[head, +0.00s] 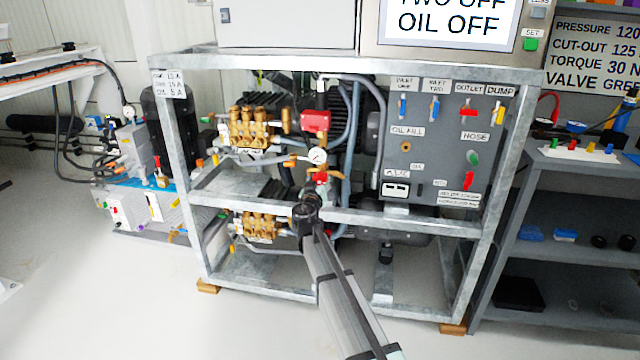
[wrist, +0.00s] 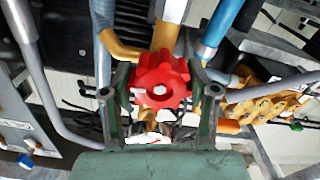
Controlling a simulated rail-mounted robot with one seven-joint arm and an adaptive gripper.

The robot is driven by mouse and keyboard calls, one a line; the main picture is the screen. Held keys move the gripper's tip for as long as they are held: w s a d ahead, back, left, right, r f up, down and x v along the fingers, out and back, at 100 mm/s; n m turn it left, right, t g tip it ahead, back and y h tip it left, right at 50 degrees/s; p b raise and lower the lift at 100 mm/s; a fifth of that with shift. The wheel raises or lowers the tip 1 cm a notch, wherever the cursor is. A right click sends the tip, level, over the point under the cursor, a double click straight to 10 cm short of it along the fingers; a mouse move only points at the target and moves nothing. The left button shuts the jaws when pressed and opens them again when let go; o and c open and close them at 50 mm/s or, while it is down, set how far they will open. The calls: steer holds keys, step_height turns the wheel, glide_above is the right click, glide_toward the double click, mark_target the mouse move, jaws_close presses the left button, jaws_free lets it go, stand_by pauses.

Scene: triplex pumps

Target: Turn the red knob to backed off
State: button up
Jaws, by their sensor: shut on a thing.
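The red knob (wrist: 160,88) is a lobed wheel with a pale centre, facing the camera in the wrist view. My gripper (wrist: 159,93) has one green finger on each side of it and is shut on it. Parts of the knob's sides are hidden by the fingers. In the head view the knob (head: 320,177) shows as a small red patch just below a round pressure gauge (head: 317,155). My gripper (head: 318,186) reaches it from below, through the frame. I cannot read the knob's turn position.
A galvanised frame (head: 400,221) surrounds the pumps, with a crossbar close to my wrist. Brass pump heads (head: 250,128) and hoses crowd the left. A red block (head: 315,121) sits above the gauge. A grey valve panel (head: 428,150) stands at right. The floor in front is clear.

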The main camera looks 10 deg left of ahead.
steer(key=n+b, duration=0.1)
steer(key=n, duration=0.2)
steer(key=shift+n+b, duration=0.35)
steer(key=shift+n, duration=0.05)
steer(key=n, duration=0.4)
steer(key=shift+r+n, duration=0.1)
steer(key=shift+n, duration=0.2)
steer(key=n+p, duration=0.1)
steer(key=n, duration=0.3)
steer(key=shift+d+r+n, duration=0.1)
steer(key=shift+n, duration=0.2)
steer(key=shift+w+n+p, duration=0.1)
steer(key=shift+n+p, duration=0.9)
steer(key=shift+n, duration=1.1)
steer(key=o, duration=1.2)
steer(key=shift+c, duration=0.2)
steer(key=s+a, duration=0.1)
steer(key=s, duration=1.1)
